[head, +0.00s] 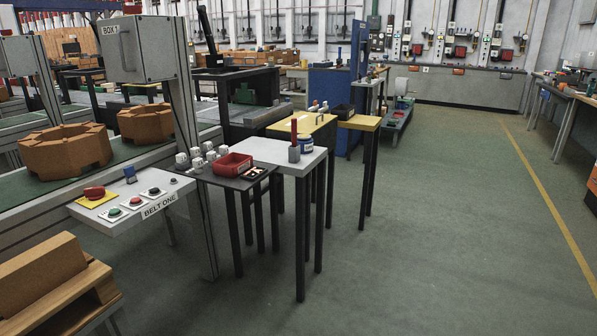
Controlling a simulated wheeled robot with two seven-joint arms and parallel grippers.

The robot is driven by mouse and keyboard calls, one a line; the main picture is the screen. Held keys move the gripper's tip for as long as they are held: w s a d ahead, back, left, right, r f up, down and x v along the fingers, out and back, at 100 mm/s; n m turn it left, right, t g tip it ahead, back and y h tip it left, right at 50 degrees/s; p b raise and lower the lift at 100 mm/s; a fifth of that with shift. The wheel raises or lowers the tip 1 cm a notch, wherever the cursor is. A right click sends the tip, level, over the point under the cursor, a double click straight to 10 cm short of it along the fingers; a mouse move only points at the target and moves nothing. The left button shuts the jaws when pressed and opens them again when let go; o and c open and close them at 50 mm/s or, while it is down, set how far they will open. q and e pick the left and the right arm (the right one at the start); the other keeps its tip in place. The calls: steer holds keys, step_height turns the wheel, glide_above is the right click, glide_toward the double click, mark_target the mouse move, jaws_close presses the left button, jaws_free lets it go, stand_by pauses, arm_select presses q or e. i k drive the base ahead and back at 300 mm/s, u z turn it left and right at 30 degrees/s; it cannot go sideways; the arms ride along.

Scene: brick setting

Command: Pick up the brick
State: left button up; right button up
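No thing in the head view is plainly marked as the brick. A tan, brick-like block (42,272) lies on a wooden pallet-like stand (75,300) at the lower left, cut off by the picture edge. A slim red upright piece (294,131) stands at a small grey block (294,154) on the white table (262,149) near the middle; whether they are joined I cannot tell. Neither of my grippers is in view.
A panel marked BELT ONE (140,198) with buttons juts out at the left. Brown octagonal blocks (65,152) sit on the green conveyor behind it. A red tray (233,163) is on a dark table beside the white one. The green floor (430,240) at the right is clear.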

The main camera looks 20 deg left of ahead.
mark_target(25, 278)
steer(key=u, duration=0.85)
steer(key=i, duration=1.55)
steer(key=u, duration=2.25)
